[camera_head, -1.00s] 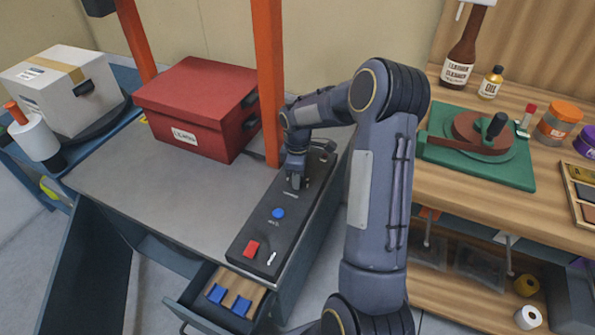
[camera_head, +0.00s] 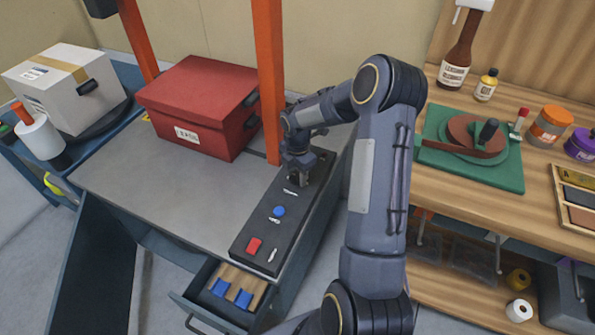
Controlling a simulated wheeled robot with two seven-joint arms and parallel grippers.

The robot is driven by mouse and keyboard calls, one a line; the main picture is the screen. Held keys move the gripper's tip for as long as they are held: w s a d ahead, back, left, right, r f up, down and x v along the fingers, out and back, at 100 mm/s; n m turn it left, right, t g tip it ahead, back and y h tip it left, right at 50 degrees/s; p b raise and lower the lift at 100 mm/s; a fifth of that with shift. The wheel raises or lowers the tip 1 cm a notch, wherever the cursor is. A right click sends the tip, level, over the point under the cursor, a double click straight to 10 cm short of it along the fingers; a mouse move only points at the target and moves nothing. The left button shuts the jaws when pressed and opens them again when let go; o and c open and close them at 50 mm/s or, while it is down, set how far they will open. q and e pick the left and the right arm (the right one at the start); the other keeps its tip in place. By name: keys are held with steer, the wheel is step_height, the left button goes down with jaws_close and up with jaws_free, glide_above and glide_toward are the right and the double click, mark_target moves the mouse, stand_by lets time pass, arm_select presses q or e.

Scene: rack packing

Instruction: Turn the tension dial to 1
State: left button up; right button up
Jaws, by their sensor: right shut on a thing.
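A dark control panel (camera_head: 262,228) runs along the right edge of the grey bench. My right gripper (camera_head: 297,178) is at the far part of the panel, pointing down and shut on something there. It hides what it holds; this may be the tension dial, but its number and pointer cannot be read. My left gripper is not in view.
An orange post (camera_head: 270,80) stands just left of my right gripper. A red box (camera_head: 200,105) sits on the bench (camera_head: 160,185). An open drawer (camera_head: 215,300) with blue items juts out below the panel. A wooden workbench (camera_head: 480,205) with bottles and jars stands at right.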

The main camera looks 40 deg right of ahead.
mark_target(297, 175)
steer(key=shift+n, duration=0.5)
steer(key=o, duration=1)
step_height(297, 175, up, 8)
steer(key=shift+f+p, duration=0.2)
steer(key=shift+p, duration=0.2)
steer(key=shift+r, duration=0.1)
